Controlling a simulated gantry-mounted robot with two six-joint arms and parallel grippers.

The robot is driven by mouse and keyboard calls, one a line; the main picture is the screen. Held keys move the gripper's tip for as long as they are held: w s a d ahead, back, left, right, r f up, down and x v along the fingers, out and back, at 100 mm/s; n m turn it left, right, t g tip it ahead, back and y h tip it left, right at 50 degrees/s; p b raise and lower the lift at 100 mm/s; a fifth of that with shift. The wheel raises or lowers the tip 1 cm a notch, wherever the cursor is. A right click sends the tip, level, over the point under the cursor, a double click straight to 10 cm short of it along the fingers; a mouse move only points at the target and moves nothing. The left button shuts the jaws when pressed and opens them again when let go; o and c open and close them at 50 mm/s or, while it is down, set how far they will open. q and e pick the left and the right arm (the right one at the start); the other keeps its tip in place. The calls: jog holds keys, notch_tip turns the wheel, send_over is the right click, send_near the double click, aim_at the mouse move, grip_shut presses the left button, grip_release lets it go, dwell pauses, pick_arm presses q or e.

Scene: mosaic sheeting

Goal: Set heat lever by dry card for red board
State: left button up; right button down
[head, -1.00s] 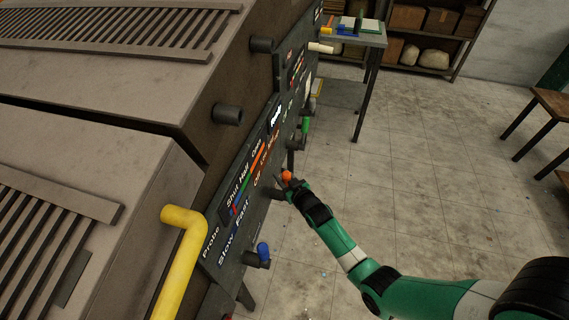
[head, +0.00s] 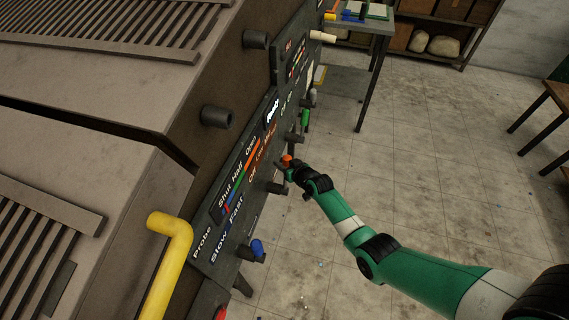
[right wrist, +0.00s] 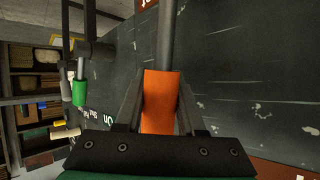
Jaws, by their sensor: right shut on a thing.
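My right gripper (head: 288,167) is shut on the orange handle (head: 286,159) of a lever on the machine's dark side panel. The handle lies beside the scale lettered Off, Low and a third word partly covered; the exact setting is too small to tell. In the right wrist view, the orange handle (right wrist: 160,98) sits between both fingers, with its grey rod running up past them. A white sign (head: 272,110) is on the panel, its lettering unclear. I cannot pick out the dry card or the red board. My left gripper is not in view.
A blue-handled lever (head: 257,247) is nearer me on the panel, and a green-handled one (head: 305,118) farther along. A yellow bent handle (head: 172,245) sticks out at the near side. A side table (head: 372,26) stands at the back. The floor right of my arm is clear.

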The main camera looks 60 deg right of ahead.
jog(key=c, duration=0.5)
grip_release()
jog(key=shift+s+r, duration=0.1)
jog(key=shift+r, duration=0.05)
jog(key=p+v, duration=0.6)
jog(key=v, duration=0.5)
jog(key=shift+s, duration=0.15)
